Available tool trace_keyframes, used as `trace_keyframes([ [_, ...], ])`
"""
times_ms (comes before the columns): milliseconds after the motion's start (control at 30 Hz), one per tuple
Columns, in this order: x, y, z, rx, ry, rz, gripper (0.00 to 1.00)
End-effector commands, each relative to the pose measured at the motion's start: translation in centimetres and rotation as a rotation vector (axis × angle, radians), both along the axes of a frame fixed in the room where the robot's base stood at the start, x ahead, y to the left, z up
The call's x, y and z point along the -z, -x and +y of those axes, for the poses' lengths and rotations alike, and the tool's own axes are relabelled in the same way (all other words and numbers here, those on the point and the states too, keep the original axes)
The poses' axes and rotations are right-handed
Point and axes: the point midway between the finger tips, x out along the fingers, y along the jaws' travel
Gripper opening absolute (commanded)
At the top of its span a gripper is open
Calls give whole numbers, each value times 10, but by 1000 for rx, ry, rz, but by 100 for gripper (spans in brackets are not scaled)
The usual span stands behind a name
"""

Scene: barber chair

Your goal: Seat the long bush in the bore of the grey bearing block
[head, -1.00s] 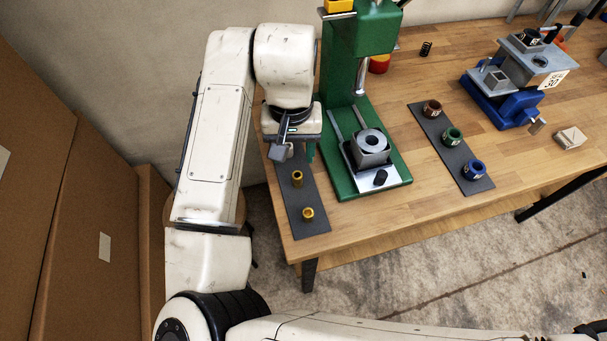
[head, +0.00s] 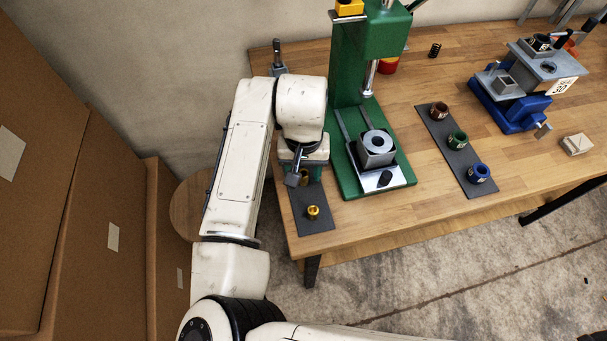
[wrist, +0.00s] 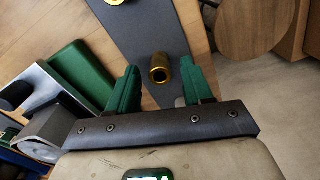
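The long bush (head: 304,177) is brass and stands on a dark strip (head: 320,222) at the table's left end, mostly hidden by my gripper (head: 303,172) in the head view. In the wrist view the bush (wrist: 160,70) stands upright between the two green fingertips of my gripper (wrist: 160,82), with visible gaps on both sides. The fingers are open and hold nothing. A shorter brass bush (head: 313,212) stands nearer the strip's front end. The grey bearing block (head: 375,154) sits on the green press base, its round bore facing up and looking empty.
The green press (head: 352,60) rises right beside my gripper, its ram (head: 369,80) above the block. Another dark strip (head: 440,135) holds brown, green and blue rings. A blue and grey fixture (head: 510,95) stands at the right. Bare tabletop lies between.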

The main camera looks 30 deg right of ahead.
Motion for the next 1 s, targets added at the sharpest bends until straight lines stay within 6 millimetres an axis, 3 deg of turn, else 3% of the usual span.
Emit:
trace_keyframes([
  [67, 0, 0, 0, 0, 0, 0, 42],
  [500, 0, 0, 0, 0, 0, 0, 0],
  [1000, -10, -1, 0, 0, 0, -2, 0],
])
